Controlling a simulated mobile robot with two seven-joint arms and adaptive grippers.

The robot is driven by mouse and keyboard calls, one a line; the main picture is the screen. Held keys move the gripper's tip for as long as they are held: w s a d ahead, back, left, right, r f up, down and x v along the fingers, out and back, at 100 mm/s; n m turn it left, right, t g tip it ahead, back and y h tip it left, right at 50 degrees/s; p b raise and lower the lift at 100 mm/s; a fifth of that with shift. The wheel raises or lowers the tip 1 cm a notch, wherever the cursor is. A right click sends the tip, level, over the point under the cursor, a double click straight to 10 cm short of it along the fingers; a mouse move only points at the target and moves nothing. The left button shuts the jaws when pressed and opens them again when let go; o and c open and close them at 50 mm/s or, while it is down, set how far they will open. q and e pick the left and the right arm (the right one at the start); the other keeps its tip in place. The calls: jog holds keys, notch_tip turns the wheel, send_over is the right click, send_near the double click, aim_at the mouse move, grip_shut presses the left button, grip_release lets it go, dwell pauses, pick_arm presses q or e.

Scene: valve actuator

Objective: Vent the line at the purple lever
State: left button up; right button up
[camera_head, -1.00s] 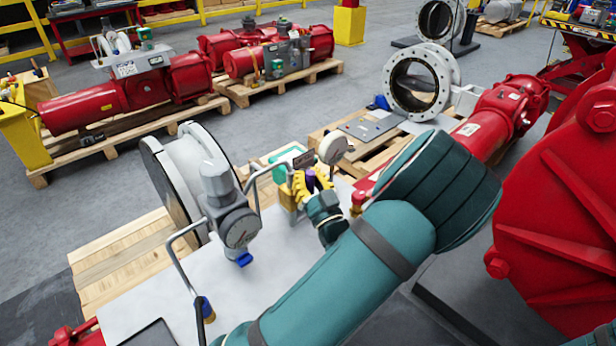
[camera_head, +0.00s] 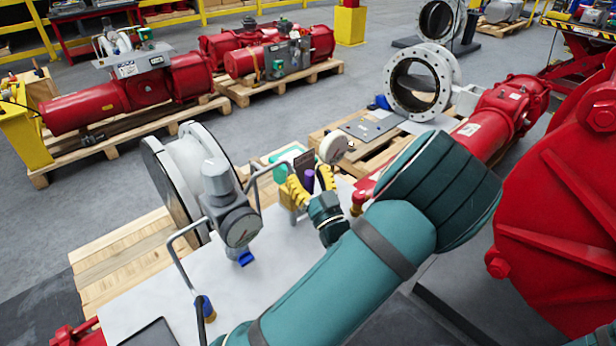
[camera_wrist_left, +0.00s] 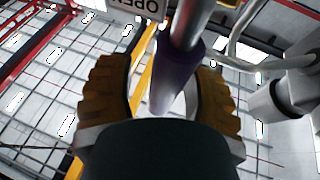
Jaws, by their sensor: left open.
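The purple lever (camera_head: 309,181) stands at the manifold on the grey bench top, in the middle of the head view. My left gripper (camera_head: 312,183) has its yellow fingers on either side of it, open. In the left wrist view the purple sleeve (camera_wrist_left: 178,72) on a metal rod shows between the spread fingers of the left gripper (camera_wrist_left: 160,85). Gaps show beside the sleeve, so it does not look gripped. The lever's base is hidden behind the fingers. My right gripper is not in view.
A pressure gauge (camera_head: 333,149) stands just behind the gripper. A grey gauge unit (camera_head: 238,226) and bent metal handles stand to the left. A blue-tipped lever (camera_head: 205,308) is nearer. An OPEN sign (camera_wrist_left: 142,5) is close to the purple sleeve. Red actuators lie behind.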

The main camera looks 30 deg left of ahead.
pick_arm(q)
jog(key=v, duration=1.2)
dwell(0.3)
